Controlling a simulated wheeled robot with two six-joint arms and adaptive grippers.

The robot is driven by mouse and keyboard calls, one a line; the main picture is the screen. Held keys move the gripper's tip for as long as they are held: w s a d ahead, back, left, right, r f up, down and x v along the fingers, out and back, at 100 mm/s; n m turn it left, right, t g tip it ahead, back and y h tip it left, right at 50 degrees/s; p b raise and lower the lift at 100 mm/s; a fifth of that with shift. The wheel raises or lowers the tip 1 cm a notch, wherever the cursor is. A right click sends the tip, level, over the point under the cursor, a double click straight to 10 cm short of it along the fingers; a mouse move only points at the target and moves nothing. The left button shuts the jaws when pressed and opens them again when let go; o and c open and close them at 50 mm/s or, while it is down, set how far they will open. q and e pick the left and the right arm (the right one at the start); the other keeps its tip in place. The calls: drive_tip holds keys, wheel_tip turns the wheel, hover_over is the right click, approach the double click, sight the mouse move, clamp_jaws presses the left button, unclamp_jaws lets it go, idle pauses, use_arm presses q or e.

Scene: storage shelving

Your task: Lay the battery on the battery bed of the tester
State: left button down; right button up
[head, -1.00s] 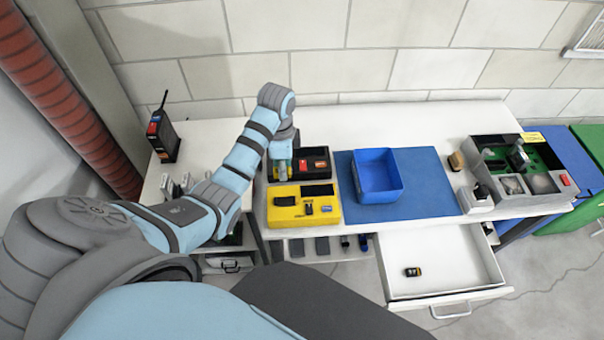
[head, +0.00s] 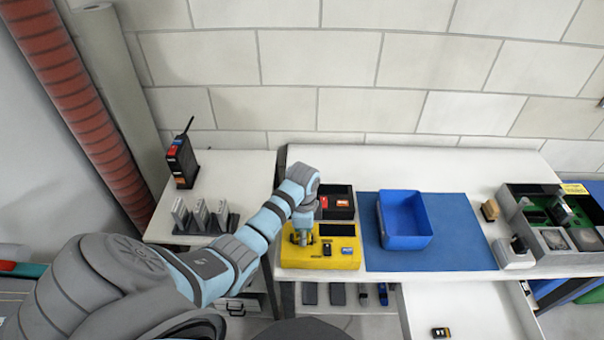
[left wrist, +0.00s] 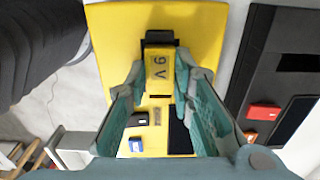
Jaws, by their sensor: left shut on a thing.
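The yellow tester (head: 300,262) stands on the bench's front left. My left gripper (head: 301,238) is over its left part, pointing down and hiding the area beneath. In the left wrist view my left gripper (left wrist: 160,70) is shut on a yellow block marked 9 V with a dark end, which looks like the battery (left wrist: 160,66). The tester's yellow top (left wrist: 203,25) lies under and around it. I cannot tell whether the battery touches the tester. The tester also has a dark panel (left wrist: 180,132) and small black and blue parts. My right gripper is not in view.
A black tray (head: 348,213) with a red item sits behind the tester. A blue bin (head: 405,240) stands on a blue mat (head: 450,255) to the right. A radio (head: 181,163) and a rack of grey units (head: 200,215) stand left. An open drawer (head: 470,310) juts out below.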

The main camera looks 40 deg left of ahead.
use_arm(q)
drive_tip(key=shift+r, duration=0.2)
drive_tip(key=shift+f, duration=0.15)
drive_tip(key=c, duration=1.4)
unclamp_jaws()
wheel_tip(320, 180, up, 12)
drive_tip(key=p, duration=0.3)
drive_tip(key=shift+r, duration=0.2)
